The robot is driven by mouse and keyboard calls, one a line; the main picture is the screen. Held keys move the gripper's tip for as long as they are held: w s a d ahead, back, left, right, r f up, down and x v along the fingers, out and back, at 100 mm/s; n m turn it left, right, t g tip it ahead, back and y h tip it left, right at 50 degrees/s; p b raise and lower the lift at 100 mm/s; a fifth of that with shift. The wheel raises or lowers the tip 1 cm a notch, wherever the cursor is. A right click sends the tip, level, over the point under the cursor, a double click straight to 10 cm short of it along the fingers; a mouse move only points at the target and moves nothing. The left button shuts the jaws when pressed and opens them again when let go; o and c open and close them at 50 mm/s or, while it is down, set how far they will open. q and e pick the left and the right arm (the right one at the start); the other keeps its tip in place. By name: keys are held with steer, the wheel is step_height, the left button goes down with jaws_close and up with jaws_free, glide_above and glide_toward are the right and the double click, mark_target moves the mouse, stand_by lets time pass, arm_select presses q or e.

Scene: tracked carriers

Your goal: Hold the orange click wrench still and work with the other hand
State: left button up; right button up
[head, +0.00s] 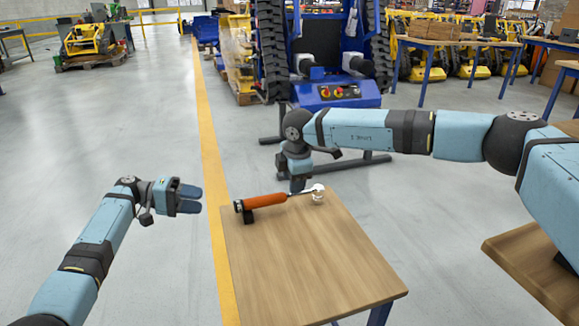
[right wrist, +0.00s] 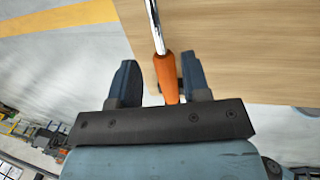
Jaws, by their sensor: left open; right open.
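The orange click wrench (head: 266,201) lies near the far edge of the wooden table (head: 300,265). Its orange grip is at the left and its silver shaft points right. My right gripper (head: 298,184) is at the far side of the wrench, its fingertips partly hidden. In the right wrist view, the orange handle (right wrist: 167,80) shows between the open fingers of my right gripper (right wrist: 160,80), nearer the right finger. I cannot tell whether they touch. My left gripper (head: 189,198) is open and empty, left of the table over the floor.
A small black support (head: 248,215) is under the wrench's left end, and a small pale fitting (head: 318,197) is at its right end. The near part of the tabletop is clear. A blue tracked carrier (head: 335,92) stands behind. Another wooden surface (head: 540,265) is at right.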

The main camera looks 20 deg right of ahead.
mark_target(285, 201)
steer(key=f, duration=0.4)
steer(key=w+f, duration=0.1)
steer(key=f, duration=0.1)
